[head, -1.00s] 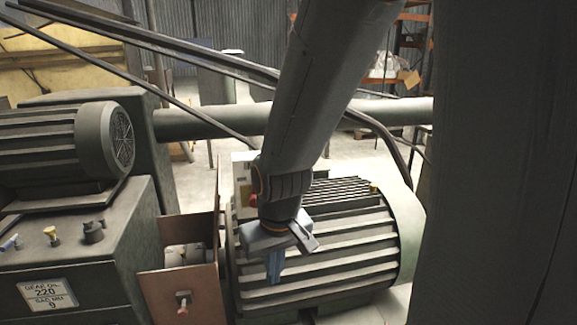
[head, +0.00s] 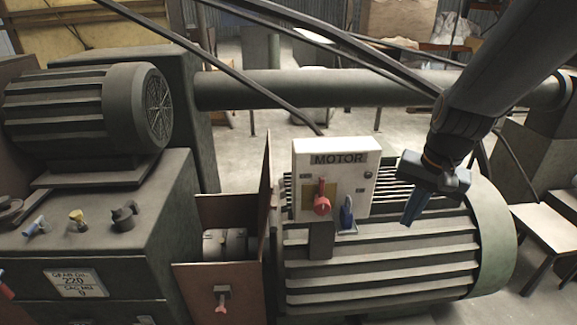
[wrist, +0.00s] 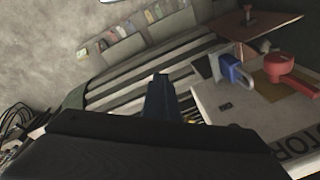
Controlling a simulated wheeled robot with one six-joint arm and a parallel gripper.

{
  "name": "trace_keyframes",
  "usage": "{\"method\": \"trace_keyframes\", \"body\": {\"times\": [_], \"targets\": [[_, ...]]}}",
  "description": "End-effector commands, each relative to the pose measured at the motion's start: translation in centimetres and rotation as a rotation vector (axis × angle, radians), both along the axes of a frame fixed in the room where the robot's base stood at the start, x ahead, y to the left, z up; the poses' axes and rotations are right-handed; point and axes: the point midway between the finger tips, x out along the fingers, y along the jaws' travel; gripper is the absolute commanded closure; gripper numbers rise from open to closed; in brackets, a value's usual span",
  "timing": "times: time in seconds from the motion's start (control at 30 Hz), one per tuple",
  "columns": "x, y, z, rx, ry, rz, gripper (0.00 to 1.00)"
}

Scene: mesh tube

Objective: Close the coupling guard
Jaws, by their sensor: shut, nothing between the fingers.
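The coupling guard is a brown box between the gearbox and the motor. Its lid (head: 265,190) stands upright on the motor side, so the guard is open and the grey coupling (head: 225,245) shows inside. A small red-tipped latch (head: 221,297) is on the brown front panel (head: 242,292). In the wrist view, a brown panel (wrist: 265,26) with a red-tipped part shows at the upper right. My gripper (head: 411,212) is shut and empty, pointing down over the ribbed motor, well right of the guard. Its dark fingers (wrist: 161,90) show in the wrist view.
The motor switch box (head: 334,180), with a red handle (head: 321,197) and a blue padlock (head: 347,213), stands between my gripper and the guard. The gearbox (head: 110,230) is at left. A thick pipe (head: 370,88) runs behind. Open floor lies beyond.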

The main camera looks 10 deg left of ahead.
Motion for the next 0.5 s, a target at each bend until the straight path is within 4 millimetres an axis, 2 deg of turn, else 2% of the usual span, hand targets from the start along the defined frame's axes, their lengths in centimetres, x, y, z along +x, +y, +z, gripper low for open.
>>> {"method": "trace_keyframes", "body": {"times": [0.03, 0.17, 0.3, 0.37, 0.5], "targets": [[3.0, 0.3, -0.2, 0.039, 0.012, -0.079, 1.00], [9.1, 1.5, 0.3, 0.156, 0.059, -0.281, 1.00], [15.3, 3.8, 0.9, 0.293, 0.132, -0.465, 1.00], [17.4, 5.6, 0.8, 0.358, 0.192, -0.537, 1.00], [20.7, 10.8, 0.3, 0.501, 0.376, -0.666, 1.00]]}}
